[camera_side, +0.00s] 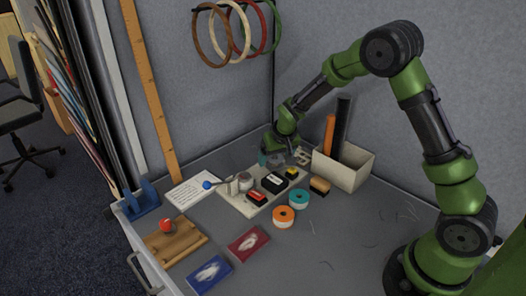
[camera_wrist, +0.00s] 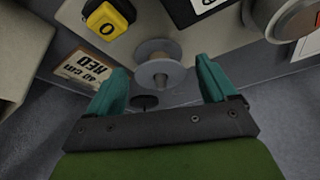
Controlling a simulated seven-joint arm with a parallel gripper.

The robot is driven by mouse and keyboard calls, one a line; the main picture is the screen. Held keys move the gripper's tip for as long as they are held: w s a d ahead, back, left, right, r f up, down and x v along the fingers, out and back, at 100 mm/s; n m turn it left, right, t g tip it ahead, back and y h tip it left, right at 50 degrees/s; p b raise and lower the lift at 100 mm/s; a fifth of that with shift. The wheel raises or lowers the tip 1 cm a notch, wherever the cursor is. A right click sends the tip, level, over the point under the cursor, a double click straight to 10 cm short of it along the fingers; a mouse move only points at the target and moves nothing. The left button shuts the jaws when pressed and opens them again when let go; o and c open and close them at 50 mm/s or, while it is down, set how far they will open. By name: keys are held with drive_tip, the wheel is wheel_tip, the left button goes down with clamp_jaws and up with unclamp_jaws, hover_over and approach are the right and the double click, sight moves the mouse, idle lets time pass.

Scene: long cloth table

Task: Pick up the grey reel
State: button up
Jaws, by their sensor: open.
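The grey reel (camera_wrist: 154,48) shows in the wrist view as a pale grey spool with round flanges and a hub. It sits just beyond and between the two teal fingertips of my gripper (camera_wrist: 162,82). The fingers are spread apart, one on each side of its lower part, with gaps visible; I cannot tell how far the reel is below them. In the side view, my gripper (camera_side: 276,155) is low at the far end of the pale board, and the reel is hard to make out there beside the fingers.
A yellow block (camera_wrist: 108,17) and a silver can (camera_wrist: 283,16) lie close by. A pale bin (camera_side: 345,169) with upright tubes stands right of my gripper. An orange reel (camera_side: 284,215) and a teal reel (camera_side: 299,198) lie nearer. The front right of the table is mostly clear.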

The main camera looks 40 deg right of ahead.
drive_tip(key=shift+c, duration=0.3)
drive_tip(key=c, duration=1.1)
